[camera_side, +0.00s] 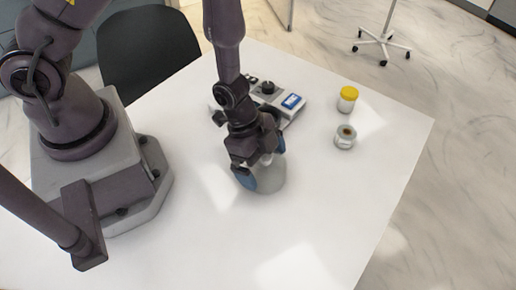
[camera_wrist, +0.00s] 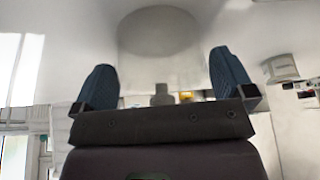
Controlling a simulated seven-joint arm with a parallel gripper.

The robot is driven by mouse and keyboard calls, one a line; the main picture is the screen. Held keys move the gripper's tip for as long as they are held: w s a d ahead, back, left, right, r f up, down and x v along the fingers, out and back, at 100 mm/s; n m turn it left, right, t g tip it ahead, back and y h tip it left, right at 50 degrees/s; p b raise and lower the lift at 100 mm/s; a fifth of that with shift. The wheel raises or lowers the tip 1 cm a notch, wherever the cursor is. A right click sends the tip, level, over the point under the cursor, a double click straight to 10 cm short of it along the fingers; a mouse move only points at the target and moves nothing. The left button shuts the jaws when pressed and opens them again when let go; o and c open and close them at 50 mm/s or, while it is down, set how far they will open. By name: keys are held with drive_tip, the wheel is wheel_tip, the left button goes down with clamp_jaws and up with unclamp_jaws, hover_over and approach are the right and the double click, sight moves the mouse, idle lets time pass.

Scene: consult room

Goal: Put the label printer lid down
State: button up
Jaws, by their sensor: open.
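My gripper (camera_side: 262,162) is open, with blue fingers apart, low over the middle of the white table. A grey, see-through round piece (camera_side: 272,181) is at its fingers; in the wrist view its pale disc (camera_wrist: 160,30) lies ahead of and between the open fingers. I cannot tell whether the fingers touch it. A grey and white device (camera_side: 292,103) with a dark knob and a blue panel stands behind my gripper, partly hidden by my arm. It may be the label printer, but I cannot make out a lid on it for certain.
A yellow-capped jar (camera_side: 347,99) and a small round pot (camera_side: 345,137) with a brown centre stand to the right on the table (camera_side: 330,215). A black chair (camera_side: 150,50) stands behind the table.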

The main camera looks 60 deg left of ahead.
drive_tip(key=v, duration=0.6)
drive_tip(key=shift+a+r, duration=0.15)
drive_tip(key=shift+r, duration=0.25)
drive_tip(key=shift+w+a+r, duration=0.15)
drive_tip(key=shift+a+r, duration=0.1)
drive_tip(key=w+a+r+n+t+y, duration=0.1)
drive_tip(key=a+r+n+t+y, duration=0.15)
drive_tip(key=a+r, duration=0.4)
drive_tip(key=w+a+r+n+t+y, duration=0.1)
drive_tip(key=a+r+n+y, duration=0.3)
drive_tip(key=r, duration=0.5)
drive_tip(key=s+r+n+h, duration=0.2)
drive_tip(key=s+r+n, duration=0.4)
drive_tip(key=s+r, duration=0.4)
drive_tip(key=shift+r, duration=0.2)
